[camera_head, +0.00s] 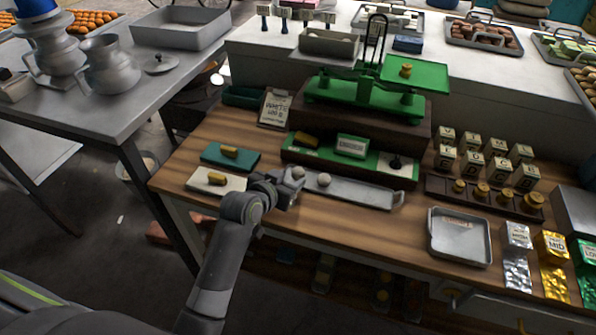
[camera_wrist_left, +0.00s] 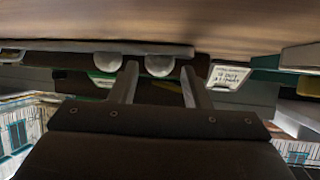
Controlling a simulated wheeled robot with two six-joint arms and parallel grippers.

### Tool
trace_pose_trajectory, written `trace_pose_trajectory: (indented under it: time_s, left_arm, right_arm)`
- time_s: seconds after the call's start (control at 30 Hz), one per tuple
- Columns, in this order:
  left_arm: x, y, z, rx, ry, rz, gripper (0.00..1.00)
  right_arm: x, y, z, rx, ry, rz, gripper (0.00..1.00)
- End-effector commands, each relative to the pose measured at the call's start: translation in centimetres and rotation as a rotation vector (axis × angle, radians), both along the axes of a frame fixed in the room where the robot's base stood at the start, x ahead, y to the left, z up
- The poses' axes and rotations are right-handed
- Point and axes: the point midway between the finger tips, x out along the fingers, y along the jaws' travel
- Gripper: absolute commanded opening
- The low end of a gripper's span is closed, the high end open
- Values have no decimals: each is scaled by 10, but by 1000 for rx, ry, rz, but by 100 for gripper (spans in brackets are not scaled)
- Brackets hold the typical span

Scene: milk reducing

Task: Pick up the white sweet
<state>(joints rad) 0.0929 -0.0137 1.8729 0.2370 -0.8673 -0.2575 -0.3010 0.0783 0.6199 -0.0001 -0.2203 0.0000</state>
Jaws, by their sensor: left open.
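Two pale round sweets sit on a long grey metal tray (camera_head: 362,192) on the wooden table. The left white sweet (camera_head: 298,172) is right at the tips of my left gripper (camera_head: 291,185); the other sweet (camera_head: 324,180) is just to its right. In the left wrist view, which looks upside down, one sweet (camera_wrist_left: 160,65) shows between the two finger tips of my left gripper (camera_wrist_left: 158,82), and the other (camera_wrist_left: 107,61) lies outside the fingers. My left gripper is open. Whether a finger touches a sweet cannot be told. My right gripper is out of view.
A green scale (camera_head: 355,92) stands behind on a dark base. An empty square metal tray (camera_head: 459,237) and lettered blocks are to the right.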

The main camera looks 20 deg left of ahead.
Motion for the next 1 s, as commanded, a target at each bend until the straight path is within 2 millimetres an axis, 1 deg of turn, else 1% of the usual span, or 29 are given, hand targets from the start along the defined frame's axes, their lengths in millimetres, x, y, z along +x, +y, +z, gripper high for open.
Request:
trace_pose_trajectory:
  time_s: [0.03,0.1,0.23,0.53,0.57,0.8,1.0]
  left_arm:
    - [5,-2,-1,-1,1,0,43]
    - [12,-3,-5,0,0,0,43]
    - [21,-5,-10,0,-1,0,43]
    - [23,-6,-12,0,-1,1,43]
    - [23,-6,-12,0,-1,1,42]
    - [23,-6,-12,0,-1,1,10]
    - [23,-6,-12,0,-1,1,10]
  right_arm:
    - [0,0,4,1,0,0,36]
    - [0,0,4,1,0,0,36]
    - [0,0,5,1,0,0,36]
    - [0,0,5,0,0,0,36]
    - [0,0,5,0,0,0,36]
    - [0,0,5,0,-1,0,36]
    - [1,0,5,0,-1,0,36]
